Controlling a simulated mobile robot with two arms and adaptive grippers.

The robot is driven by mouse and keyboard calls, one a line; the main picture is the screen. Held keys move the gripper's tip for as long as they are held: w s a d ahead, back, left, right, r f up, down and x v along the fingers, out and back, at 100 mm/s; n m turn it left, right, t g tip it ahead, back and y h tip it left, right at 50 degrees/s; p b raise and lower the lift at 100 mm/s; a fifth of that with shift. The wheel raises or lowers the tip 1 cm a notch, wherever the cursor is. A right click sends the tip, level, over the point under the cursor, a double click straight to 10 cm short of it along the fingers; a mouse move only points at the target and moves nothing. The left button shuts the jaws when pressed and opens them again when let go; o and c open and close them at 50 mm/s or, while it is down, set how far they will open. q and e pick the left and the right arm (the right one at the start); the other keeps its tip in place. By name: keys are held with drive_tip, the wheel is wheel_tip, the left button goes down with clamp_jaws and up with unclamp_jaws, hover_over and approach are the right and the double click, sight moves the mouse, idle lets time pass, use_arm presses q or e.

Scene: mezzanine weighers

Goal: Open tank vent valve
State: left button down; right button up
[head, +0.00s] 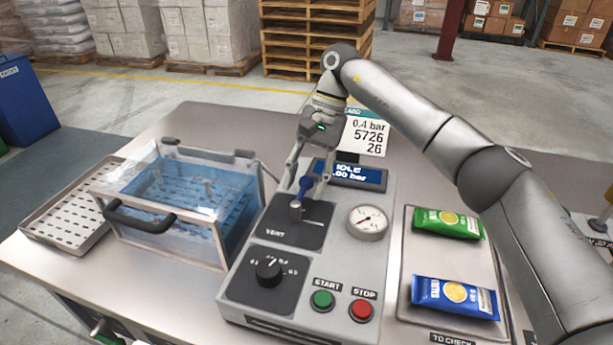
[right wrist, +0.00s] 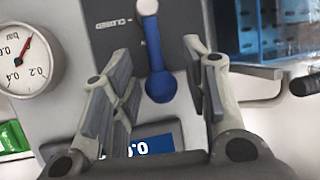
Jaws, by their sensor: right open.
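The vent valve has a blue-handled lever (head: 304,188) on the dark plate marked VENT (head: 291,233) on the control box. In the right wrist view the blue lever (right wrist: 155,55) runs from a grey pivot, with CLOSED lettering beside it. My right gripper (head: 307,188) is open above the plate, one finger on each side of the lever. In the right wrist view gaps show between the lever and both fingers of the gripper (right wrist: 157,52). The clear tank (head: 190,190) with blue liquid and a black handle stands left of the box. My left gripper is out of view.
The box carries a gauge (head: 367,221), a black knob (head: 268,270), a green START button (head: 322,299), a red STOP button (head: 361,309) and a display (head: 350,174) reading IDLE. A tray (head: 409,303) with green and blue packets lies right. A perforated tray (head: 71,210) lies left.

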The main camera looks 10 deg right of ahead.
drive_tip(key=v, duration=1.2)
drive_tip(key=shift+f, duration=0.1)
